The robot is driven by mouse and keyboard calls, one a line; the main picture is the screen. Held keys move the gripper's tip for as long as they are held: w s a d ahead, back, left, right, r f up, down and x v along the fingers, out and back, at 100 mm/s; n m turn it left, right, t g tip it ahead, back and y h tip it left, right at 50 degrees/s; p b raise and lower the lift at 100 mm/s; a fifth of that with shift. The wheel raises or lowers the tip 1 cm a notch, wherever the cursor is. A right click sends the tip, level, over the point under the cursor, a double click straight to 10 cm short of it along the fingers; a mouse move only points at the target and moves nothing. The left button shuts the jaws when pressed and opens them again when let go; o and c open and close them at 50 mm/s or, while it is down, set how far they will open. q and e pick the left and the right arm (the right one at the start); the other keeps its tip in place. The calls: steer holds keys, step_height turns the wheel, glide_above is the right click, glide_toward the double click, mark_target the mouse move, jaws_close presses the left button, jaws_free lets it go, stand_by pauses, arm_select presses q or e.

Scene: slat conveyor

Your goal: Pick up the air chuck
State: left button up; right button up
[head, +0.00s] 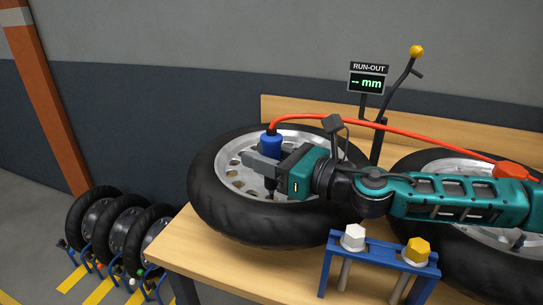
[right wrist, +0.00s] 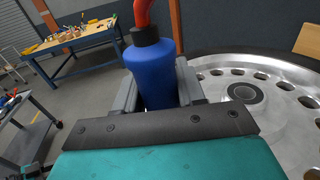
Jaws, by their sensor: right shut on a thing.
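The air chuck (head: 270,143) has a blue body with a black collar and a red hose at its top. My right gripper (head: 265,165) is shut on it and holds it upright over the left wheel (head: 204,200). A dark lower tip shows beneath the fingers, near the wheel's silver disc. I cannot tell whether the tip touches the wheel. In the right wrist view the blue body of the air chuck (right wrist: 153,75) stands between the grey fingers, with the wheel's disc (right wrist: 285,90) to the right. My left gripper is not in view.
The red hose (head: 400,125) arches to the right over the wooden bench (head: 190,255). A second wheel lies at right under my arm. A RUN-OUT display (head: 368,80) and a lever (head: 402,75) stand behind. A blue stand (head: 378,250) with white and yellow knobs is in front.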

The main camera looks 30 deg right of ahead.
jaws_close()
steer(key=shift+r, duration=0.15)
